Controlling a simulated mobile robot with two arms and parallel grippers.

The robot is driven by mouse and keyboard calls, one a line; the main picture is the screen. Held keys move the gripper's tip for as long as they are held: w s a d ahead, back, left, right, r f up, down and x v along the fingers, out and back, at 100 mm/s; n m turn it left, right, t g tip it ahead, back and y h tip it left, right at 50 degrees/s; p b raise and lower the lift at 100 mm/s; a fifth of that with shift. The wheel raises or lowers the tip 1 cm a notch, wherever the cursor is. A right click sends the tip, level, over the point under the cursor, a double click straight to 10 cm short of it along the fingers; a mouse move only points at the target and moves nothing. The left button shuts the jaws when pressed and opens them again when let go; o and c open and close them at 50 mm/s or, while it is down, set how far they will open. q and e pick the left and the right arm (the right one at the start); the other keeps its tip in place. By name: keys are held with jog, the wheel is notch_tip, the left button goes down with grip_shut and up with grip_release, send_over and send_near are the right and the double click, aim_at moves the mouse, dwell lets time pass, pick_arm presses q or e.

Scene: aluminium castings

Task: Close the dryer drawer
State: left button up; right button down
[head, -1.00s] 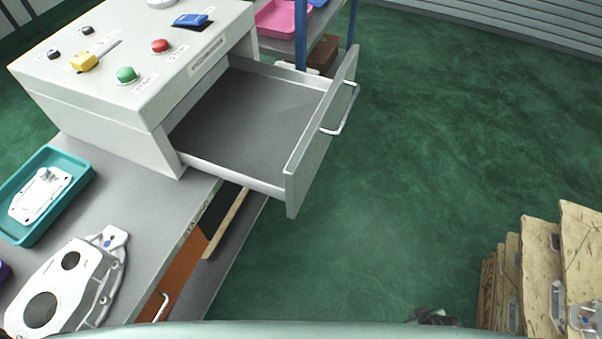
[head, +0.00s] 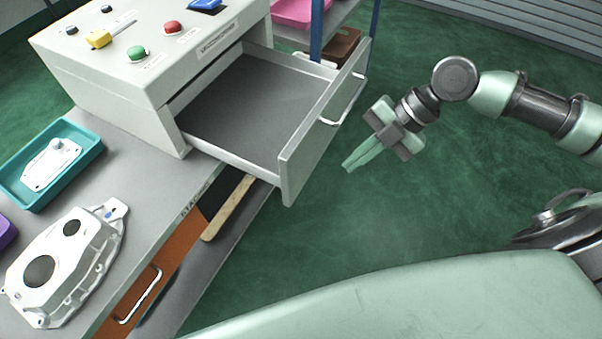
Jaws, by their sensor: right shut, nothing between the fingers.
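The dryer (head: 150,100) is a white box with buttons on its top, standing on a grey bench. Its drawer (head: 292,160) is pulled well out to the right and looks empty inside. A metal bar handle (head: 345,103) is on the drawer's front panel. My right gripper (head: 348,165) is shut and empty, to the right of the drawer front and apart from it, over the green floor. Its fingers point down and left. My left gripper is not in view.
A teal tray (head: 88,165) with a white casting lies on the bench, with a larger aluminium casting (head: 95,235) in front. An orange under-bench drawer (head: 105,325) has a handle (head: 141,297). A blue-posted shelf (head: 316,30) stands behind. Floor right of the drawer is clear.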

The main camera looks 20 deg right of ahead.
jog(key=p, duration=0.2)
send_near(295, 188)
notch_tip(295, 188, down, 3)
jog(key=s, duration=0.3)
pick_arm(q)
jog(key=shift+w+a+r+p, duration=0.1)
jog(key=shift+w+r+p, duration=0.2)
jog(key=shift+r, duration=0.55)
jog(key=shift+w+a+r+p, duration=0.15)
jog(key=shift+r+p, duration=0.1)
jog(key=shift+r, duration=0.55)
pick_arm(e)
jog(key=shift+w+a+f, duration=0.15)
jog(key=shift+w+a, duration=0.5)
jog(key=shift+w, duration=0.2)
jog(key=shift+w+a+f, duration=0.15)
jog(key=shift+w+a, duration=0.5)
jog(key=shift+w, duration=0.2)
